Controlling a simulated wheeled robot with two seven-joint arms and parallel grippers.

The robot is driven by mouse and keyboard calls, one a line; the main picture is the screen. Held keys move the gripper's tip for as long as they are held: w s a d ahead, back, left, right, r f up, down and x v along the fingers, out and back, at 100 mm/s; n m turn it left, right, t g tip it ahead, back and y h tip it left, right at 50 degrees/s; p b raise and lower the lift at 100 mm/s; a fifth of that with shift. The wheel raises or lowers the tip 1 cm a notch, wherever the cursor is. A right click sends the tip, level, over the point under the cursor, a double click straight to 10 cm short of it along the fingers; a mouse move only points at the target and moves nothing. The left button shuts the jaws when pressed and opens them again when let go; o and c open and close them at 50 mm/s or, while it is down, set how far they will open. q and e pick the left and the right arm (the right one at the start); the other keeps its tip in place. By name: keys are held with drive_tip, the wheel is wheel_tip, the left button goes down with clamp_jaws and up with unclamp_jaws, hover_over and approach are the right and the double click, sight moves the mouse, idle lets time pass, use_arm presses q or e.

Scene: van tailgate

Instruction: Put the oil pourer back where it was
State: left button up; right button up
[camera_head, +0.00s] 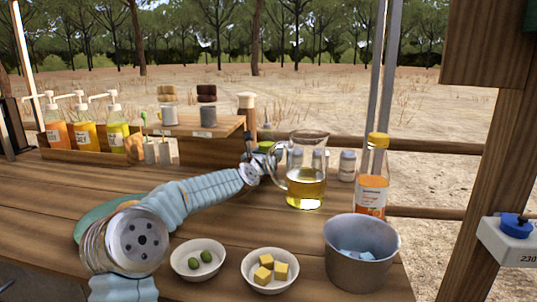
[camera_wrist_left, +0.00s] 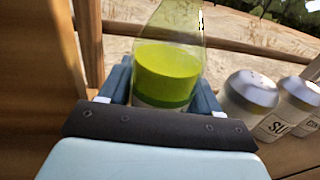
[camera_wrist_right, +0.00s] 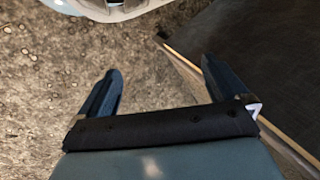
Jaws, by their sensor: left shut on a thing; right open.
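The oil pourer, a clear bottle with yellow-green oil and a green band, fills the middle of the left wrist view (camera_wrist_left: 168,72). My left gripper (camera_wrist_left: 165,100) is shut on its lower part, and the bottle looks upright. In the head view the oil pourer (camera_head: 266,146) is small and partly hidden behind my left gripper (camera_head: 258,165), left of the glass jug. I cannot tell whether its base touches the counter. My right gripper (camera_wrist_right: 160,95) is open and empty, low over the ground beside a dark panel edge.
A glass jug (camera_head: 306,188) of yellow liquid stands close right of the left gripper. Shakers (camera_wrist_left: 250,92) stand beside the pourer. An orange bottle (camera_head: 373,185), metal bucket (camera_head: 345,268) and two bowls (camera_head: 198,275) are nearer. A wooden shelf (camera_head: 205,127) stands behind left.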

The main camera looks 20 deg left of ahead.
use_arm(q)
drive_tip(key=shift+f, duration=0.1)
drive_tip(key=o, duration=1.4)
drive_tip(key=shift+r, duration=0.2)
drive_tip(key=s+b, duration=0.2)
drive_tip(key=s, duration=0.1)
drive_tip(key=s+b, duration=0.2)
drive_tip(key=s, duration=0.2)
drive_tip(key=s+d+b, duration=0.1)
drive_tip(key=s+b, duration=0.1)
drive_tip(key=s, duration=0.2)
drive_tip(key=shift+f, duration=0.2)
drive_tip(key=shift+s+r, duration=0.15)
drive_tip(key=shift+s, duration=0.35)
